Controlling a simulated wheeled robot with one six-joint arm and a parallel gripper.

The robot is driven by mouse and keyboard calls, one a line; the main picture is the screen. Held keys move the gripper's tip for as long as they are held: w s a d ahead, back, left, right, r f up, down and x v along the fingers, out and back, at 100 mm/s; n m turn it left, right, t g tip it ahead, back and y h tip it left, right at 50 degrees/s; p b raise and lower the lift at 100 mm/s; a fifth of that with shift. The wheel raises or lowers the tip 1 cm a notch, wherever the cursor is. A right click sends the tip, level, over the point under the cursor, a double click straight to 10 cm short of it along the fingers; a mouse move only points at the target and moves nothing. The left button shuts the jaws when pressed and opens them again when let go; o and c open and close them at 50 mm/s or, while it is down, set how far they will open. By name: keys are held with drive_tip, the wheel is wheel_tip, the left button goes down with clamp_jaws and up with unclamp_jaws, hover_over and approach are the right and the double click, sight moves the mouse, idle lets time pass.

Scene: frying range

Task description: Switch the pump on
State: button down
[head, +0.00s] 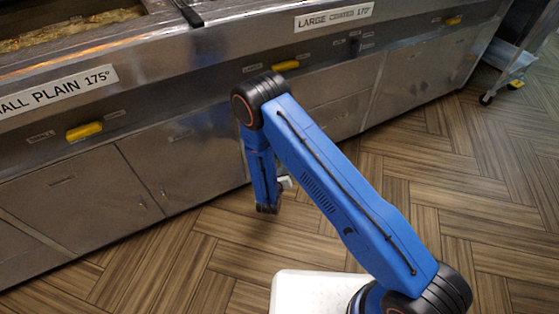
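A long steel fryer range fills the back of the head view. A small black lever or switch (356,44) stands out from its front panel, below the "LARGE COATED 177°" sign, with small labels around it. I cannot read the labels, so I cannot tell whether it is the pump switch or how it is set. My blue arm folds down in front of the cabinet doors, well below and left of that lever. Only a small pale part of my gripper (285,183) seems to show beside the wrist. Its fingers are hidden, and it touches nothing that I can see.
Yellow handles stick out along the panel: one at left (84,131), one behind my elbow (285,65), one at far right (452,21). A vat with golden contents (70,30) is at upper left. A wheeled cart (515,65) stands at right. The wood-pattern floor is clear.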

drive_tip(key=shift+s+d, duration=0.55)
drive_tip(key=shift+s, duration=0.3)
drive_tip(key=shift+s+d, duration=0.55)
drive_tip(key=shift+s, duration=0.3)
